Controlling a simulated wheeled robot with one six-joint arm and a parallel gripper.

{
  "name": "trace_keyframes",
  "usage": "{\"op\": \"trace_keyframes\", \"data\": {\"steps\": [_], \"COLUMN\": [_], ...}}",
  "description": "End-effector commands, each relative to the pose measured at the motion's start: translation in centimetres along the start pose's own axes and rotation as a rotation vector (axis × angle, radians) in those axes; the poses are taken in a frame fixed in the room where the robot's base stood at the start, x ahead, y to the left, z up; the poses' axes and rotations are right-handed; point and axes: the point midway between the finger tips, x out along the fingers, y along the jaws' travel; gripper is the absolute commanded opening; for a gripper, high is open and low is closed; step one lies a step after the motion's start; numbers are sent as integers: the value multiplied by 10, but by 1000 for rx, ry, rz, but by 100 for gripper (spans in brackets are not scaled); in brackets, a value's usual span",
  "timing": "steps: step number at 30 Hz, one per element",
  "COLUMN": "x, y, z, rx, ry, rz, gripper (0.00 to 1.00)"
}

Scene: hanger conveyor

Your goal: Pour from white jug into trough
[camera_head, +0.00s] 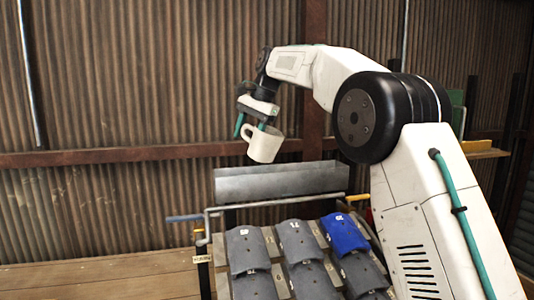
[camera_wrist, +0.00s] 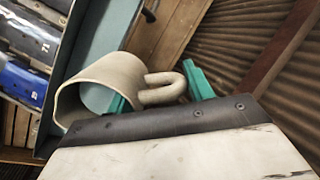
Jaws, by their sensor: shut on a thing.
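The white jug (camera_head: 264,145) hangs in the air above the left part of the grey metal trough (camera_head: 280,184), slightly tilted and apart from it. My gripper (camera_head: 251,128) has teal fingers and is shut on the jug's handle. In the wrist view the jug (camera_wrist: 100,84) lies beside the fingers (camera_wrist: 160,92), its handle between them and its open mouth facing away to the left. The trough (camera_wrist: 110,30) passes behind the jug there. The jug's contents cannot be made out, and the trough's inside is mostly hidden in the head view.
Below the trough stands a rack of numbered curved grey tiles (camera_head: 248,247) with one blue tile (camera_head: 343,233). A rail with a blue-grey handle (camera_head: 186,218) sticks out left. A corrugated wall (camera_head: 130,90) with a brown beam (camera_head: 100,157) stands behind. Wooden planks (camera_head: 100,275) lie at left.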

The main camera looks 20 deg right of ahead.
Motion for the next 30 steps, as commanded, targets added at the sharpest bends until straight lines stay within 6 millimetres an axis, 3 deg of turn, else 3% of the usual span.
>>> {"op": "trace_keyframes", "data": {"steps": [30], "x": [-14], "y": [-1], "z": [5], "rx": [-22], "ry": [0], "rz": [-182], "gripper": [14]}}
